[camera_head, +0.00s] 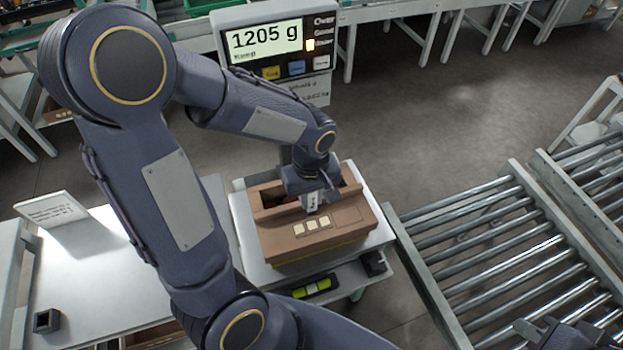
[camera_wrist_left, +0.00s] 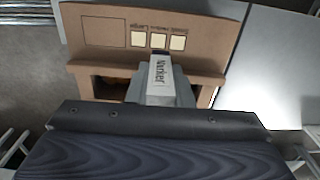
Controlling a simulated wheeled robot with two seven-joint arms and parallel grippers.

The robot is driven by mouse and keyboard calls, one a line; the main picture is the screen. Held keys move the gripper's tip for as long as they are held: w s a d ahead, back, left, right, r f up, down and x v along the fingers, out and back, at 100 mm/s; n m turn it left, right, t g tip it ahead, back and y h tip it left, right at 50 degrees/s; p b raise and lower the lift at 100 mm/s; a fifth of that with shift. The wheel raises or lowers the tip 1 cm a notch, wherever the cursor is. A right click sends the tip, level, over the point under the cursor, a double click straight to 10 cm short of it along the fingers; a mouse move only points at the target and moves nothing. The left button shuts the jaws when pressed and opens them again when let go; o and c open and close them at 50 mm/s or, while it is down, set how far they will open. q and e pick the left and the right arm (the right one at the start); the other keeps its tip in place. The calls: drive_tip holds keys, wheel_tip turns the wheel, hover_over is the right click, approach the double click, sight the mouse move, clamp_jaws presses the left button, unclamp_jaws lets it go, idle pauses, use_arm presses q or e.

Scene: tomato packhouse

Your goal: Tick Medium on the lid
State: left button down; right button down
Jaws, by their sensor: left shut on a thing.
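The brown cardboard box (camera_head: 347,240) sits on the scale, its lid (camera_wrist_left: 217,63) printed with three cream squares, the middle one labelled Medium (camera_wrist_left: 158,41). The squares also show in the head view (camera_head: 312,224); I can make out no mark on them. My left gripper (camera_head: 311,196) is shut on a white marker (camera_wrist_left: 160,72) and holds it over the lid beside the squares. The marker's tip is hard to see, so I cannot tell whether it touches. My right gripper (camera_head: 535,328) shows only partly at the lower right; its jaws are unclear.
The scale display (camera_head: 265,40) reads 1205 g, with an orange light near the lowest label. A roller conveyor (camera_head: 490,250) lies to the right. A white table (camera_head: 95,270) with a small sign (camera_head: 52,210) and a dark cup (camera_head: 47,320) is at left.

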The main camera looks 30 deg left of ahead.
sight(313, 211)
use_arm(q)
drive_tip(key=shift+s+d+f+b, duration=0.1)
drive_tip(key=shift+s+f+b, duration=0.1)
drive_tip(key=shift+f+b, duration=0.3)
wheel_tip(313, 211, down, 5)
drive_tip(key=b, duration=0.3)
drive_tip(key=shift+w+r, duration=0.1)
drive_tip(key=shift+r, duration=0.05)
drive_tip(key=shift+f+b, duration=0.55)
drive_tip(key=shift+b, duration=0.3)
idle(0.9)
drive_tip(key=shift+w, duration=0.5)
drive_tip(key=shift+s, duration=0.6)
idle(0.5)
drive_tip(key=shift+w, duration=0.6)
drive_tip(key=shift+s, duration=0.15)
idle(0.4)
